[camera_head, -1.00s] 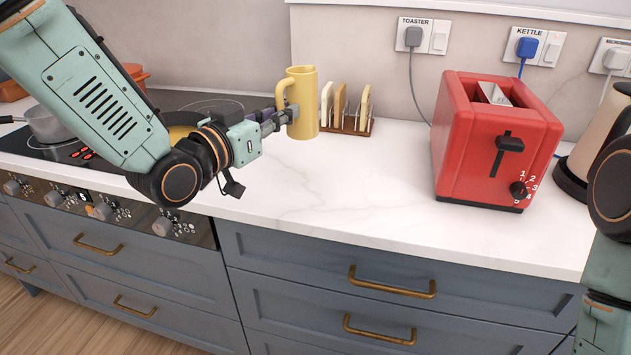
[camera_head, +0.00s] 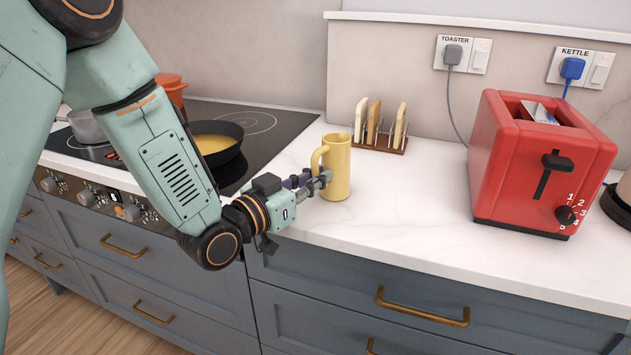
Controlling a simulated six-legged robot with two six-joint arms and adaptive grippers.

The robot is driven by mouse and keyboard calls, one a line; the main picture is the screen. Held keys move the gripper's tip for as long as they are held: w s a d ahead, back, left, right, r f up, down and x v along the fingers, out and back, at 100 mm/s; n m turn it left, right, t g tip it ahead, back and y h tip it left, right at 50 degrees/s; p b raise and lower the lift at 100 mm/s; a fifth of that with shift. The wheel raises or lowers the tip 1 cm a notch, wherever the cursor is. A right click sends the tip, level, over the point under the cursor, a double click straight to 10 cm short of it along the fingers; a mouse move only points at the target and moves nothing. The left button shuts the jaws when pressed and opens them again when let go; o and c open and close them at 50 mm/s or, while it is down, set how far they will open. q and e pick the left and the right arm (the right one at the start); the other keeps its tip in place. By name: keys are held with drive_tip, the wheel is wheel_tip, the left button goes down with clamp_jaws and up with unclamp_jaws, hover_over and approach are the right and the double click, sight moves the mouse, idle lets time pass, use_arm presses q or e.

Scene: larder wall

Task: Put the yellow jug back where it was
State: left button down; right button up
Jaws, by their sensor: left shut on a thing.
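The yellow jug (camera_head: 338,168) is upright at the counter, in front of the toast rack and right of the hob. Its handle faces left, towards my left gripper. My left gripper (camera_head: 322,177) is shut on the yellow jug at its handle side. I cannot tell whether the jug's base touches the white worktop (camera_head: 400,215) or hangs just above it. My right gripper is not in view.
A toast rack (camera_head: 379,143) with toast stands behind the jug. A red toaster (camera_head: 535,165) stands to the right. The hob (camera_head: 262,125) on the left holds a black frying pan (camera_head: 228,130). The worktop between jug and toaster is clear.

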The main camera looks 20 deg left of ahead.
use_arm(q)
drive_tip(key=shift+d+r, duration=0.1)
drive_tip(key=shift+d, duration=0.25)
drive_tip(key=shift+s, duration=0.1)
drive_tip(key=c, duration=1.6)
unclamp_jaws()
drive_tip(key=shift+a+f, duration=0.2)
drive_tip(key=shift+a, duration=0.05)
drive_tip(key=shift+o, duration=1)
drive_tip(key=shift+d, duration=0.25)
drive_tip(key=shift+a+r, duration=0.1)
